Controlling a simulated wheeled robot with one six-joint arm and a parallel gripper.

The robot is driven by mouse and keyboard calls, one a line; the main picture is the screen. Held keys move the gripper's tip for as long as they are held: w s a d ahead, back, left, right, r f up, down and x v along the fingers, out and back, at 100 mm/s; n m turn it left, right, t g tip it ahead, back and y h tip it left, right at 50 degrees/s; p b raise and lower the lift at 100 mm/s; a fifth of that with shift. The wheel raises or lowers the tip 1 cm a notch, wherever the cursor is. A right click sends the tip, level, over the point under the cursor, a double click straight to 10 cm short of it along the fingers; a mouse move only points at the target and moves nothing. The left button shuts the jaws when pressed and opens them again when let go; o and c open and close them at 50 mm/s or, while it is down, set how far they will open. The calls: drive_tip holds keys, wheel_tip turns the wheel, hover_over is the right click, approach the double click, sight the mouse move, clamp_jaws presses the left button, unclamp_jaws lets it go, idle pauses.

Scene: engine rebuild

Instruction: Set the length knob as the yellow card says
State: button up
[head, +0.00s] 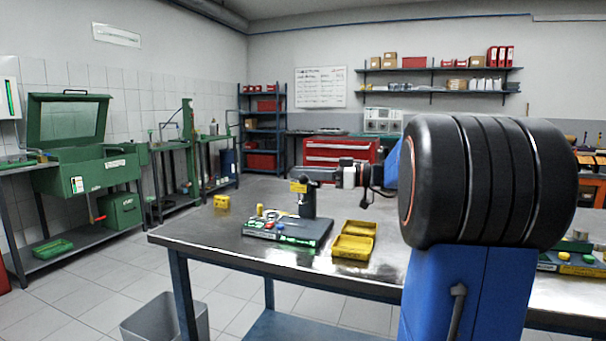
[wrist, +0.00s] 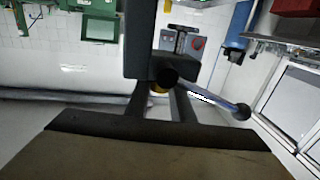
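A dark post-mounted device (head: 308,205) stands on a grey base plate (head: 310,232) on the metal bench. A small yellow label (head: 298,186) is on its head. A small yellow block or card (head: 221,202) with dark marks stands at the bench's left corner; its writing is too small to read. My gripper (wrist: 160,100) reaches the device from the right in the head view. In the wrist view its two fingers are apart, with a dark part of the device and a yellowish bit between or just beyond them. Contact is unclear, and I cannot make out the length knob.
Two yellow trays (head: 352,246) sit on the bench right of the base plate. Small yellow and green pieces lie on the plate. A lever with a dark ball end (wrist: 240,110) sticks out beside the fingers in the wrist view. The bench's front left is clear.

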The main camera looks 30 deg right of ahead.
drive_tip(key=shift+o, duration=0.4)
drive_tip(key=v, duration=1.7)
drive_tip(key=shift+d, duration=0.25)
drive_tip(key=shift+s, duration=0.2)
